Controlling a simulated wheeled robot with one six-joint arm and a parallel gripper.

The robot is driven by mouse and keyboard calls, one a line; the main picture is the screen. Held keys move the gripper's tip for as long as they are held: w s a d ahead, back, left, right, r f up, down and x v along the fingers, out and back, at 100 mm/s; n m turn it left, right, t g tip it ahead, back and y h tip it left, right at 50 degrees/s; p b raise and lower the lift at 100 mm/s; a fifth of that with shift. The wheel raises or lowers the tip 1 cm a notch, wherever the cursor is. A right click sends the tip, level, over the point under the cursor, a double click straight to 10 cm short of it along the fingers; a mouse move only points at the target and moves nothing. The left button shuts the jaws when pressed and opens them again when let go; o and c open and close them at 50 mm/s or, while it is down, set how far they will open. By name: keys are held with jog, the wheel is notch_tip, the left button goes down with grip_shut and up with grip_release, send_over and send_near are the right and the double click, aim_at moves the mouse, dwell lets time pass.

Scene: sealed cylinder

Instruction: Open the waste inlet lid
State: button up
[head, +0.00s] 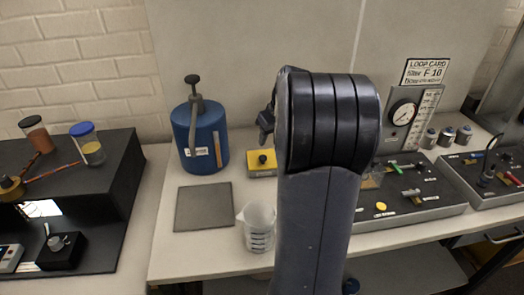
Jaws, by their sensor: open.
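A blue cylindrical container (201,138) stands upright on the bench, left of my arm. It has a grey spout or hose, a black knob on a stem at its top, a brown strip on its side and a small white label too small to read. I cannot make out a part clearly marked as the waste inlet lid. My gripper (266,122) shows only as a small dark part at the left of my arm, right of the blue container and apart from it. My arm hides most of it.
A yellow box (262,163) with a black knob and a clear beaker (258,229) stand near my arm. A grey mat (203,207) lies bare in front of the container. A black unit with jars (93,152) is at left. Control panels (411,189) and a gauge (402,113) are at right.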

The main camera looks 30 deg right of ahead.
aim_at(263, 157)
jog(key=x, duration=1)
jog(key=shift+f+p, duration=0.25)
jog(key=shift+p, duration=0.15)
grip_shut()
